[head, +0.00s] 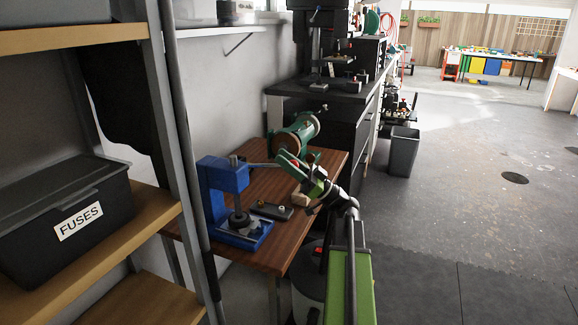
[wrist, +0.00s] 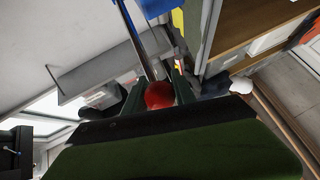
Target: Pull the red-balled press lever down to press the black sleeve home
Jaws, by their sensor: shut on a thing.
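The blue arbor press (head: 224,178) stands on the wooden workbench. Its thin lever (head: 262,165) sticks out to the right, roughly level. My gripper (head: 291,161) is shut on the red ball (head: 295,163) at the lever's end. In the wrist view the red ball (wrist: 159,95) sits between the two dark fingers, with the lever rod (wrist: 136,38) running away from it. A dark round part (head: 239,216) stands under the ram on the press base; it looks like the black sleeve, but its seating is too small to tell.
A dark tray with small parts (head: 271,211) lies right of the press, and a wooden block (head: 300,199) is near it. A green bench grinder (head: 297,133) stands behind my gripper. A shelf with a fuses box (head: 62,215) rises at the left.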

